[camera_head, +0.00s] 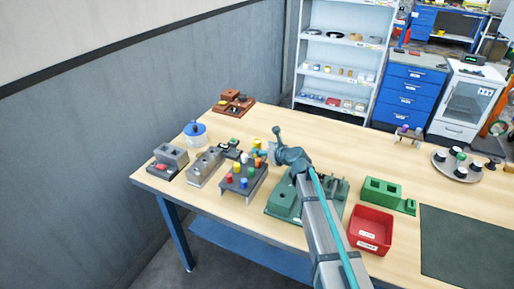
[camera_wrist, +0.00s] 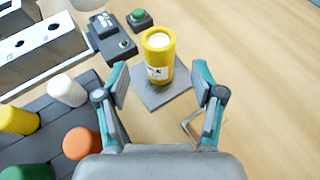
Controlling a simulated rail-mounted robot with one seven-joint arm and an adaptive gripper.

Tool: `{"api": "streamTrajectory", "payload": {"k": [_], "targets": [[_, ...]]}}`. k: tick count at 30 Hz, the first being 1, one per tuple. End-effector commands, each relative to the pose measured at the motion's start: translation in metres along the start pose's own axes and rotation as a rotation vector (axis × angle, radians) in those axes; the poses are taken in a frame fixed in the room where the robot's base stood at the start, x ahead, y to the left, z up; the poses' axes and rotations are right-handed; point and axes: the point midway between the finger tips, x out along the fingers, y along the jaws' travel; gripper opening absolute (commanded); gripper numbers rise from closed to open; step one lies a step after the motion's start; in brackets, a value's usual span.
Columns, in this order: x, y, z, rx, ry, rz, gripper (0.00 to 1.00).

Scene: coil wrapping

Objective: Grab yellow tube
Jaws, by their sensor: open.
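A yellow tube (camera_wrist: 158,56) with a white top and a label stands upright on a small grey plate (camera_wrist: 162,96) in the wrist view. My gripper (camera_wrist: 160,82) is open, with one finger on each side of the picture and the tube between and just beyond the fingertips. I see no contact. In the head view the yellow tube (camera_head: 257,144) shows small, next to my gripper (camera_head: 265,153), which is partly hidden there.
A dark rack (camera_head: 243,181) with coloured cylinders stands close by, at lower left in the wrist view. A control box (camera_wrist: 108,38) with a green button box lies behind. A green fixture (camera_head: 283,203) and red bin (camera_head: 370,229) stand to the right.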

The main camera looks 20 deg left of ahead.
Motion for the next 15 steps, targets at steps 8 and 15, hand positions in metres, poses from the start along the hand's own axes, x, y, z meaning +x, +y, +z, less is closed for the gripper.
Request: {"api": "streamTrajectory", "payload": {"k": [8,15], "targets": [[0.019,0.000,0.003,0.000,0.001,0.002,0.68],[0.052,0.000,0.003,0.000,0.001,0.001,0.68]]}}
